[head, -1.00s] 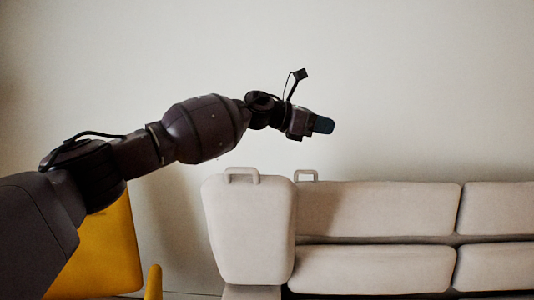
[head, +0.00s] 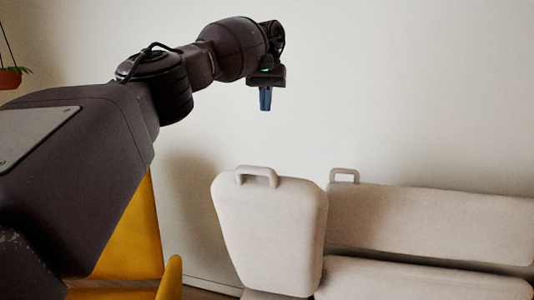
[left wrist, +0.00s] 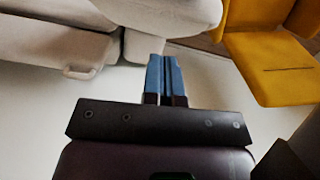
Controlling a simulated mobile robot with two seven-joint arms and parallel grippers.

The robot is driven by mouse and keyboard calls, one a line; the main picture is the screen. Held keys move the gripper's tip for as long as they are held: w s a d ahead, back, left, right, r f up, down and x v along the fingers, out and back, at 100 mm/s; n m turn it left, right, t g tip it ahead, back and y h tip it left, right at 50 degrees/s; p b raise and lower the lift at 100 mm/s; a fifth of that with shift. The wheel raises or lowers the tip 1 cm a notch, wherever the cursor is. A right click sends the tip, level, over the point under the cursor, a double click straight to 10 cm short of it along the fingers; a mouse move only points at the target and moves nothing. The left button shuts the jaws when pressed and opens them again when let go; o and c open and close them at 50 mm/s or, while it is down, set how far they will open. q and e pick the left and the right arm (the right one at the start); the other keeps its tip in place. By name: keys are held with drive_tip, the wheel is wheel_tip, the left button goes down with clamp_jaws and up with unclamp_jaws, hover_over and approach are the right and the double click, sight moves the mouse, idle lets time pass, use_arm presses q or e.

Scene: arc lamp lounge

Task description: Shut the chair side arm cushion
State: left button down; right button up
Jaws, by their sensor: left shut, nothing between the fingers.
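The chair side arm cushion (head: 270,235) is a pale beige padded block with a loop handle (head: 257,176) on its top edge. It stands raised at the sofa's left end, beside the yellow chair. My left gripper (head: 265,100) is shut and empty, fingers pointing down, and shows above the cushion in the head view, apart from it. In the left wrist view its blue fingers (left wrist: 165,75) are together, and a pale cushion, likely the same one (left wrist: 170,15), lies beyond their tips at the top. My right gripper is in neither view.
A yellow chair (head: 135,245) stands left of the cushion, and it also shows in the left wrist view (left wrist: 270,65). The beige sofa back (head: 430,225), with another handle (head: 344,175), extends right. The wall behind is bare.

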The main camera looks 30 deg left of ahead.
use_arm(q)
drive_tip(key=m+b, duration=0.1)
drive_tip(key=b, duration=0.1)
approach(261, 181)
drive_tip(key=shift+w+a+f, duration=0.15)
drive_tip(key=shift+w+f, duration=0.1)
drive_tip(key=shift+w, duration=0.25)
drive_tip(key=shift+w+a+f, duration=0.2)
drive_tip(key=shift+w+f, duration=0.05)
drive_tip(key=shift+w, duration=0.2)
drive_tip(key=shift+s+p, duration=0.3)
drive_tip(key=shift+p, duration=0.05)
drive_tip(key=shift+s+d+f, duration=0.25)
drive_tip(key=shift+s+f, duration=0.1)
drive_tip(key=shift+s, duration=0.4)
drive_tip(key=shift+s+d+f+p, duration=0.15)
drive_tip(key=shift+s+f+p, duration=0.15)
drive_tip(key=shift+s+f, duration=0.2)
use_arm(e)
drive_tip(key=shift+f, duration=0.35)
use_arm(q)
drive_tip(key=shift+f, duration=0.1)
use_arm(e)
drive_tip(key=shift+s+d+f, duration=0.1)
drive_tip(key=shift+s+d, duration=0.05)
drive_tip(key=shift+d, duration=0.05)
use_arm(q)
drive_tip(key=shift+s+d+f, duration=0.1)
drive_tip(key=shift+s, duration=0.05)
